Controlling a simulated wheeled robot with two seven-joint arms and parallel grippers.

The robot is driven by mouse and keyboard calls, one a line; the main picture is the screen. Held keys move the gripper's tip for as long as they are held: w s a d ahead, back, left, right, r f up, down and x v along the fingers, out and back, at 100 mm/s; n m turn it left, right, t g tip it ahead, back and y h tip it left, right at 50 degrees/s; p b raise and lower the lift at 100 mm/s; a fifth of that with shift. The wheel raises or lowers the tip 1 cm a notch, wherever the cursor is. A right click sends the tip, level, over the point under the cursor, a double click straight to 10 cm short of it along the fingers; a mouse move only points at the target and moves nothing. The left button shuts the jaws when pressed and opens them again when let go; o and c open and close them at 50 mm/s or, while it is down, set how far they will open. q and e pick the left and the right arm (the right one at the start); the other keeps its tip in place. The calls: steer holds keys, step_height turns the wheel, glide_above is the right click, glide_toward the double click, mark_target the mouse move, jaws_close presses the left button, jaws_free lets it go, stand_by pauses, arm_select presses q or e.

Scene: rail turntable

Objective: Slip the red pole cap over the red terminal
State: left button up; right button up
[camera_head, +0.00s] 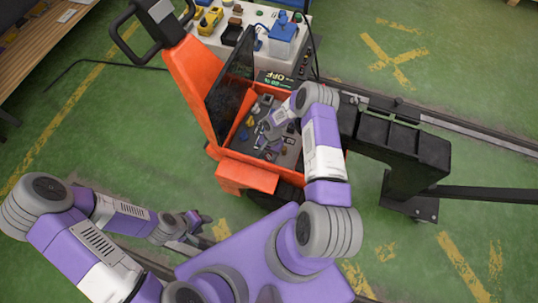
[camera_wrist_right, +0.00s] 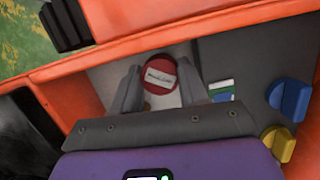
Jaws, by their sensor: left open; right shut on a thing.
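My right gripper (camera_head: 265,132) is down inside the orange machine's open compartment. In the right wrist view its two fingers (camera_wrist_right: 160,84) are shut on the red pole cap (camera_wrist_right: 159,70), a round red disc with a white label. A pale surface lies behind the cap. I cannot make out the red terminal in either view, nor whether the cap touches anything. My left gripper (camera_head: 198,219) is open and apart from the machine, low at the left.
The orange compartment wall (camera_wrist_right: 190,22) runs close to the right gripper. A blue knob (camera_wrist_right: 290,98) and a yellow knob (camera_wrist_right: 279,142) stand at its right. A cluttered white bench (camera_head: 262,17) stands behind the machine. A black beam (camera_head: 395,140) stands at the right.

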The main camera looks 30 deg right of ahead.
steer(key=shift+f, duration=0.15)
stand_by(0.5)
steer(key=o, duration=1)
steer(key=p+v, duration=0.2)
steer(key=v, duration=0.5)
steer(key=shift+d+r+p, duration=0.1)
steer(key=shift+r+p, duration=0.15)
steer(key=shift+p, duration=0.15)
